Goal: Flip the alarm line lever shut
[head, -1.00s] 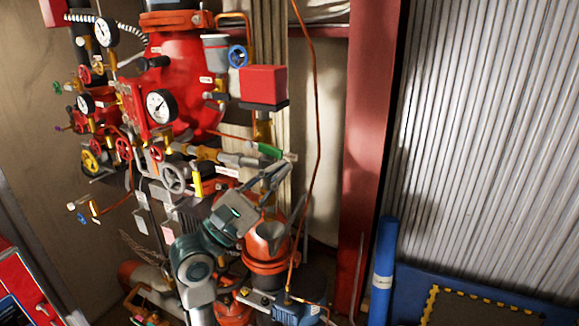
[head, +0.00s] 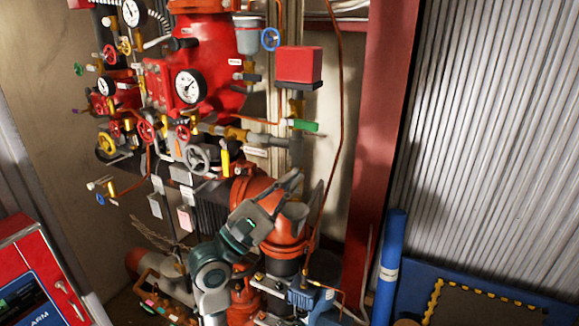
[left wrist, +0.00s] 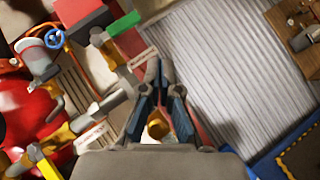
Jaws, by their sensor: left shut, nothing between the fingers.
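The green lever (head: 304,125) sits on a brass valve below the red box, pointing right, across the pipe that comes down from the box. In the left wrist view the green lever (left wrist: 123,25) is beyond the fingertips, up and to the left. A yellow lever (head: 225,163) stands upright farther left on the riser. My right gripper is not in view.
The red box (head: 299,65) hangs above the green lever. A thin copper pipe (head: 334,150) runs down just right of my gripper. A red post (head: 382,110) and a blue cylinder (head: 390,262) stand farther right. Gauges and handwheels crowd the left.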

